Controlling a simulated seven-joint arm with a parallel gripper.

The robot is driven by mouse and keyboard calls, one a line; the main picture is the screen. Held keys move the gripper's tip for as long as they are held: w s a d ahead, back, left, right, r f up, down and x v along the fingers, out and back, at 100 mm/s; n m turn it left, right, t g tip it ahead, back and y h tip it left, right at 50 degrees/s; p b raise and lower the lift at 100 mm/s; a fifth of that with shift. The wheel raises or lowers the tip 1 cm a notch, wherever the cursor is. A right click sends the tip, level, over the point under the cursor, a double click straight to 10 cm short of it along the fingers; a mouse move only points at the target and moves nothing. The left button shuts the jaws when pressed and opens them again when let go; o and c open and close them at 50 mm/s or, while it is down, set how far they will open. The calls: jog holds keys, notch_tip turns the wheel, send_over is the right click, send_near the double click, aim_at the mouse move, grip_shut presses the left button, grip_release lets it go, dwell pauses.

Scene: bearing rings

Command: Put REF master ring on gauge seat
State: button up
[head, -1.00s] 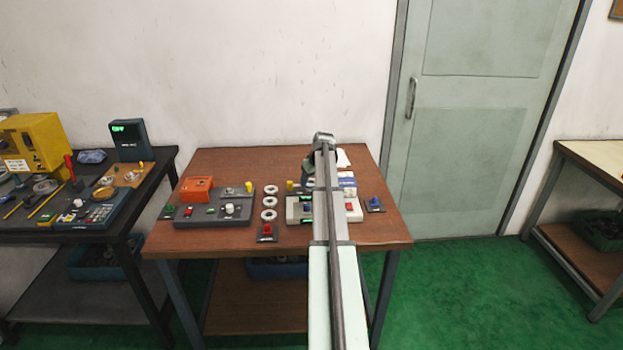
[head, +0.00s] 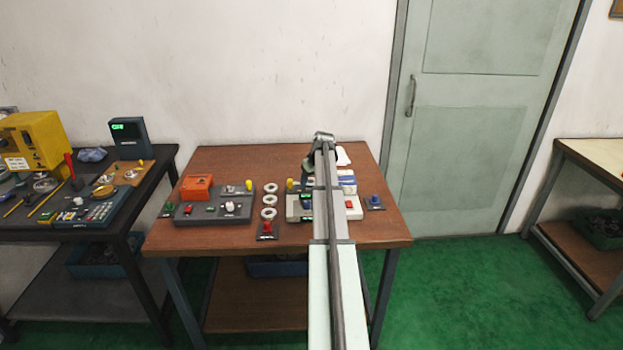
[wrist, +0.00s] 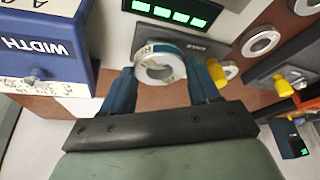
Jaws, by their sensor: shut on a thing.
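My gripper (wrist: 163,88) has its two blue fingers closed around a pale metal ring (wrist: 178,72), which has marked tape on its outer side; the lettering is too small to read. The ring is between the fingers, its open bore facing the camera. Behind it is the light grey gauge (wrist: 117,30) with a green display (wrist: 170,11) and a dark panel. I cannot tell whether the ring touches the gauge, and its seat is not clearly visible. In the head view the gauge (head: 292,208) is partly hidden by my arm, and the held ring is not distinguishable.
Several loose rings (head: 270,188) stand in a column left of the gauge. A dark control panel (head: 240,212) and orange box (head: 196,187) are further left. A blue box marked WIDTH (wrist: 45,45) is close to my gripper's left. A yellow knob (wrist: 230,70) is close on the right.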

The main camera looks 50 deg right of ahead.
jog(key=shift+f, duration=0.45)
dwell(0.6)
jog(key=o, duration=1.3)
jog(key=shift+r, duration=3.75)
